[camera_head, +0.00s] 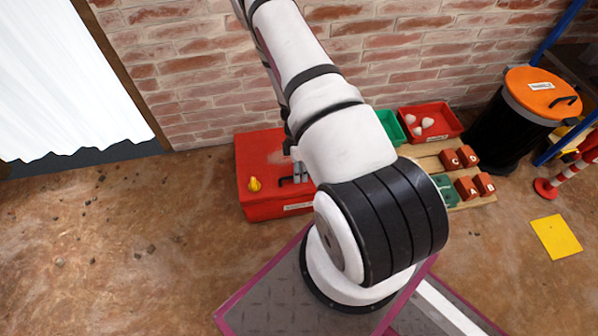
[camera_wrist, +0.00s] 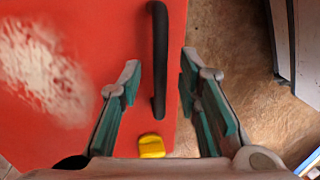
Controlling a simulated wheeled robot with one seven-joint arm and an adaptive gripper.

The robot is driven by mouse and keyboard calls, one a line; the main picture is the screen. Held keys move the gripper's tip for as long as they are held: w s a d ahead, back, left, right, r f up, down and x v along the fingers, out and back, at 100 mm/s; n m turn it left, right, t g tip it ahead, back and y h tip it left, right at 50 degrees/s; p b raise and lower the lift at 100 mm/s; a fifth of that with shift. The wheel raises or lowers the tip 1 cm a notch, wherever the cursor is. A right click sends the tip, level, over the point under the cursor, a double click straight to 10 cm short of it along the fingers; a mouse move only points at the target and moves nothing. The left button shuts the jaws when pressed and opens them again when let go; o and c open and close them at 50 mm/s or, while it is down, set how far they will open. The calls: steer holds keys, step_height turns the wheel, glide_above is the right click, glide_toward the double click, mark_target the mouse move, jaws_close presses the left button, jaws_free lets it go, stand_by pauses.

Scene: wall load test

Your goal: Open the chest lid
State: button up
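The red chest (camera_head: 262,158) stands on the floor against the brick wall, its lid shut. A black bar handle (camera_wrist: 159,60) is on its red surface. A small yellow piece (camera_head: 255,184) sits on the chest left of the handle; it also shows in the wrist view (camera_wrist: 152,146), below the handle. My gripper (camera_wrist: 160,78) is open, and the handle appears between its two fingers with gaps on both sides. Whether the fingertips are down at the handle's height is hard to tell. In the head view my arm hides the chest's right part and most of my gripper.
Right of the chest are a green bin (camera_head: 391,126), a red bin (camera_head: 431,121) with pale lumps, and several lettered blocks on a wooden board. A black barrel with an orange lid (camera_head: 541,92) stands further right. The floor at left is mostly clear.

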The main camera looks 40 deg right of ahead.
jaws_close()
steer(key=shift+r, duration=0.15)
